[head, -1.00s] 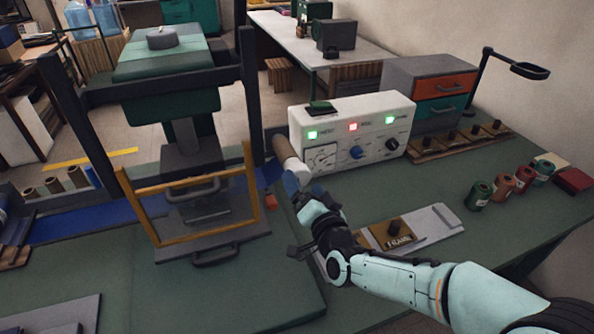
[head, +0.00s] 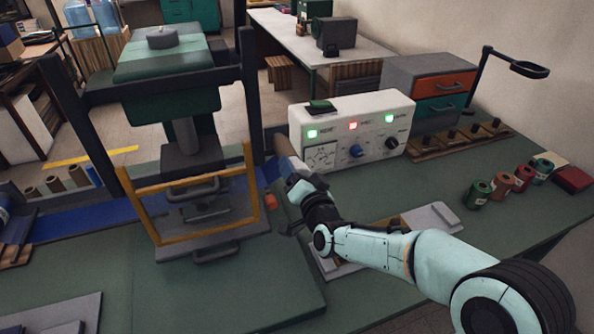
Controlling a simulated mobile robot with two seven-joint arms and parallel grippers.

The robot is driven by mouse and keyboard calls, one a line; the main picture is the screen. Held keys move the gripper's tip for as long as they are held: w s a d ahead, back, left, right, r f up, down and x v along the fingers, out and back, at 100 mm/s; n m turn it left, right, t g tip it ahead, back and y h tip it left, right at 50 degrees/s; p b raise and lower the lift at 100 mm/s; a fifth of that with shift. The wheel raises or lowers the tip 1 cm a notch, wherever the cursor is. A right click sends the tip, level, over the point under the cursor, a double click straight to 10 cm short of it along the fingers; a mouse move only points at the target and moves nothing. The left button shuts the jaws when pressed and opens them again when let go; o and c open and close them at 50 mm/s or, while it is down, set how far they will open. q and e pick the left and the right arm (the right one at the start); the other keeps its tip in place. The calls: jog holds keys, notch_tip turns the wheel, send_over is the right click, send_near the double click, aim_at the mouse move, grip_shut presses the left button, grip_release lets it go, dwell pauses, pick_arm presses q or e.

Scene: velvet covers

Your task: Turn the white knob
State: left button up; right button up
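A white control box (head: 352,116) stands on the green bench at centre right. Its front has a pale, white-framed dial (head: 322,156) at the left, a blue knob (head: 356,151) in the middle and a black knob (head: 391,143) at the right. The white knob seems to be at the pale dial, but its outline is hard to make out. My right gripper (head: 289,176) is left of the box's lower left corner, apart from the dial as far as I can see. Its fingertips are too hidden to show whether they are open. My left gripper is out of view.
A green press with an orange-framed guard (head: 197,240) stands left of my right gripper. A brown cylinder (head: 287,147) is just beyond the gripper. Several spools (head: 478,194) stand at the right. The front bench is mostly clear.

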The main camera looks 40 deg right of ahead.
jog(key=shift+n, duration=0.3)
jog(key=shift+n+b, duration=0.65)
jog(key=shift+n, duration=0.25)
jog(key=n+b, duration=0.1)
jog(key=n, duration=0.1)
jog(key=shift+n, duration=0.3)
jog(key=n, duration=0.3)
jog(key=shift+a+n+b, duration=0.1)
jog(key=shift+n+b, duration=0.2)
jog(key=shift+n, duration=1.6)
jog(key=o, duration=1)
